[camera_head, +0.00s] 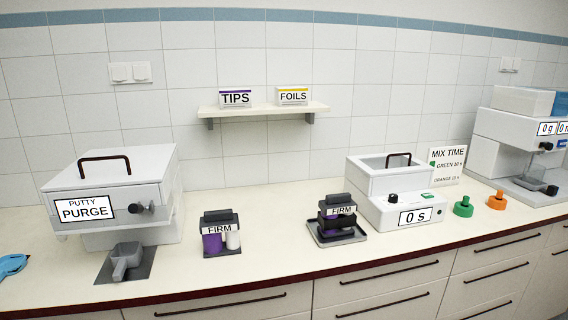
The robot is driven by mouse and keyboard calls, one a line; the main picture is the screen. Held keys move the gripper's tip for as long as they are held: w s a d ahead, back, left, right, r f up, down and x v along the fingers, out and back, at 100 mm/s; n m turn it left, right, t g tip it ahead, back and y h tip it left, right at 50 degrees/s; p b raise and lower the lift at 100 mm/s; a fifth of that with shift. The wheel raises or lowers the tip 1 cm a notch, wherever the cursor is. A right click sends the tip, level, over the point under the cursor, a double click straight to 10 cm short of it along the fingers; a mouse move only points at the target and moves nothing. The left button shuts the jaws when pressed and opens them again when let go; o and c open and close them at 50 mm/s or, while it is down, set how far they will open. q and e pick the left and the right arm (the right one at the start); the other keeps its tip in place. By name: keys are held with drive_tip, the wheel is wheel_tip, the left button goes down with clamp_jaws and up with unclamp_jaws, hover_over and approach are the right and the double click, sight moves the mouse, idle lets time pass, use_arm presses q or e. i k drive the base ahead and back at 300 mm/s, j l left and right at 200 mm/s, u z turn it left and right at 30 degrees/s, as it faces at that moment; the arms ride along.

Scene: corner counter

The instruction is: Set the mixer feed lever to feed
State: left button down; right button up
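A white machine labelled PUTTY (118,180) stands at the left of the counter. Its front sign reads PURGE (85,209). A short lever or knob with a dark round end (134,208) sticks out on its front, right of the sign. A grey scoop-like cup (126,259) sits on a dark pad below it. Another white machine (510,135), with displays reading 0 g and a dark knob (546,146), stands at the far right and is partly cut off. Neither of my grippers shows in the head view.
Two FIRM-labelled racks (220,217) (341,211) stand mid-counter. A white box with a 0 s display (415,216) is right of them, near green (463,207) and orange (497,200) pieces. A blue item (12,265) lies at the left edge. Above hangs a shelf (262,109).

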sight(133, 208)
drive_tip(key=i+j+u, duration=0.1)
drive_tip(key=i+u, duration=0.15)
drive_tip(key=u, duration=0.2)
drive_tip(key=i+u, duration=0.25)
drive_tip(key=u, duration=0.25)
